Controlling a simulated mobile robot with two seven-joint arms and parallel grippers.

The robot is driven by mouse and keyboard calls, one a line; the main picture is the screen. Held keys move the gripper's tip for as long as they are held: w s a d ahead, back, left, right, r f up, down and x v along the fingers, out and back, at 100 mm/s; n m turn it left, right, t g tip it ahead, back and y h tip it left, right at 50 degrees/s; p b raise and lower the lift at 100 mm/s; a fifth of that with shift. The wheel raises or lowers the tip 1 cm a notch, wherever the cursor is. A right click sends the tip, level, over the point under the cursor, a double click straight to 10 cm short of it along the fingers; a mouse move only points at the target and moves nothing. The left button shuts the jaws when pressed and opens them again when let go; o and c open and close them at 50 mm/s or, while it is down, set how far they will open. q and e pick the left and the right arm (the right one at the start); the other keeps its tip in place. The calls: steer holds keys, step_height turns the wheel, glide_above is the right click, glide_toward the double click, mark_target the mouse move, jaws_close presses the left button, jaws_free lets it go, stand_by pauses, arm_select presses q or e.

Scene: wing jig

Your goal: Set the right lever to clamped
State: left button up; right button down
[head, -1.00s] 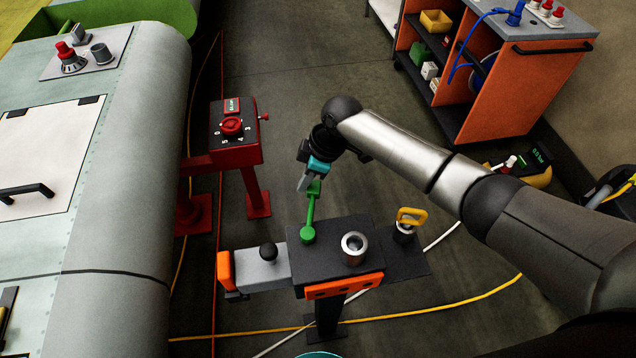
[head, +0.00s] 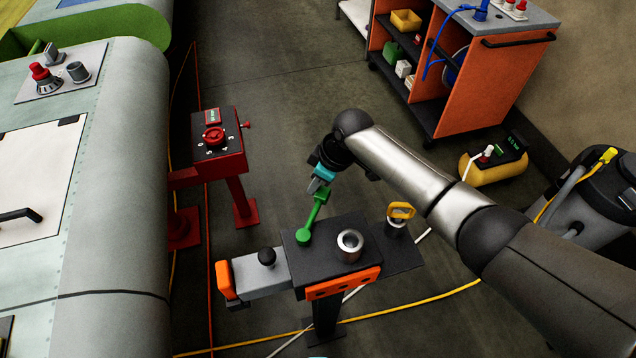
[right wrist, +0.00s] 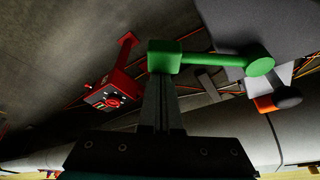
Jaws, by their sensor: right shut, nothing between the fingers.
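The green lever (head: 313,215) is mounted by its round pivot on the dark plate (head: 345,262) of the jig stand. Its arm points away from me and slightly right in the head view. My right gripper (head: 316,186) is shut and empty, with its fingertips at the lever's far end block. In the right wrist view the closed fingers (right wrist: 160,88) end against or just beside the green end block (right wrist: 164,57); I cannot tell whether they touch. The lever's pivot (right wrist: 260,55) shows to the right there. My left gripper is not in view.
A metal bushing (head: 349,243), a yellow-handled pin (head: 400,211) and a black knob (head: 267,257) sit near the lever. A red dial stand (head: 215,145) stands behind left. The grey wing body (head: 110,230) fills the left. An orange cart (head: 490,85) stands back right.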

steer(key=shift+d, duration=0.3)
steer(key=shift+d+r, duration=0.1)
steer(key=shift+r, duration=0.15)
steer(key=v, duration=1.4)
steer(key=shift+a+r+p, duration=0.2)
steer(key=shift+r+p, duration=0.15)
steer(key=shift+p, duration=0.1)
steer(key=shift+s, duration=0.1)
